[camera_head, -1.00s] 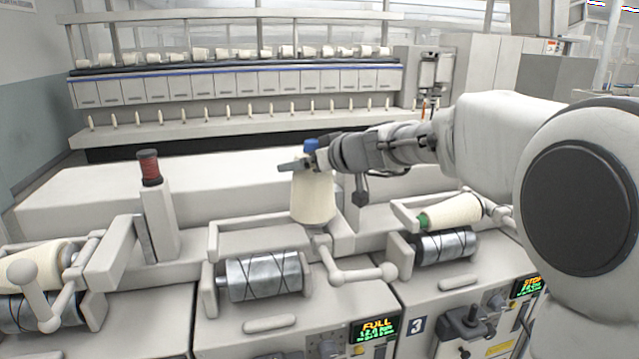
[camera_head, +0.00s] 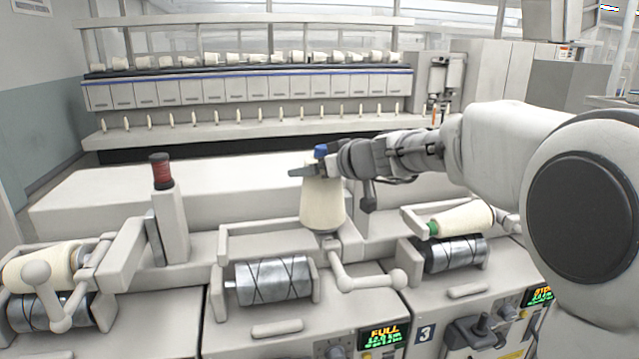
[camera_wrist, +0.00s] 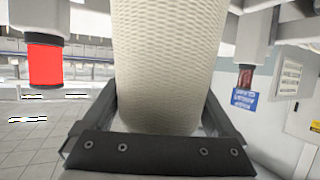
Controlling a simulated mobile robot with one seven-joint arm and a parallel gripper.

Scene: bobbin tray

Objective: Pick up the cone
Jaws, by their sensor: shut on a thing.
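In the wrist view the cone (camera_wrist: 165,65) fills the middle, between the two dark fingers. The fingertips' contact is partly hidden by the cone.
Below is a grooved metal drum (camera_head: 272,280) with an empty cradle arm (camera_head: 370,281). Other cream cones lie at the left (camera_head: 45,268) and right (camera_head: 463,218). A display reads FULL (camera_head: 382,337).

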